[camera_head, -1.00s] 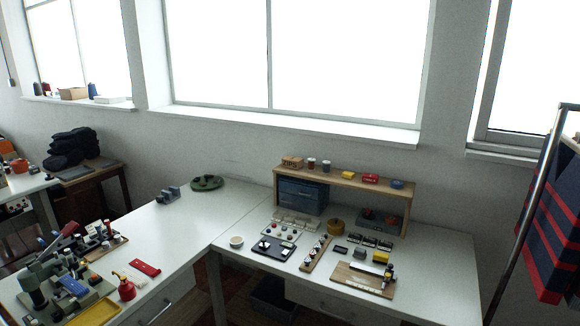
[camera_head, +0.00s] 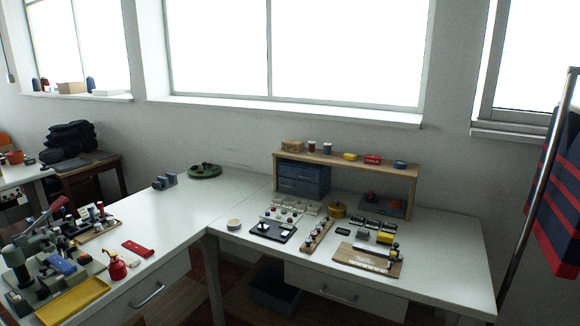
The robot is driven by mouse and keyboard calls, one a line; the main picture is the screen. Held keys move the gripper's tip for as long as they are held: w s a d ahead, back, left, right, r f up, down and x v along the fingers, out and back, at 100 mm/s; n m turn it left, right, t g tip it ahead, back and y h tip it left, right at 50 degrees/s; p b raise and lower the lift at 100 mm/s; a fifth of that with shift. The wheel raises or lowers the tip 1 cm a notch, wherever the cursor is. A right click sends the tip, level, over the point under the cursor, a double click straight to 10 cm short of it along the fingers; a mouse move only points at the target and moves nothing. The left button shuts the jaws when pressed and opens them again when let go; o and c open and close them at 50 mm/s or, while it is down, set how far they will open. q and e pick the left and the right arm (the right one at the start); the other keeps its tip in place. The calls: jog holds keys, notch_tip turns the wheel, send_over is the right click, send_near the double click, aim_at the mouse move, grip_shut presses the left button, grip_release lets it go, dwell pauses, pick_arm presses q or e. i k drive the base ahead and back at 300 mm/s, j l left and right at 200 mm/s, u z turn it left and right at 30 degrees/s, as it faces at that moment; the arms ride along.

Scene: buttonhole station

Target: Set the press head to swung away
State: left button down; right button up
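A grey-green hand press (camera_head: 38,258) stands at the lower left on the left-hand table. A dark arm with a red end (camera_head: 52,209) slants up from it. Which part is the press head, and which way it is swung, is too small and crowded to tell. A blue block (camera_head: 62,266) sits at the press. Neither of my grippers is in view.
A cluttered bench (camera_head: 440,265) stands right.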

aim_at(14, 255)
jog(key=u, duration=1.4)
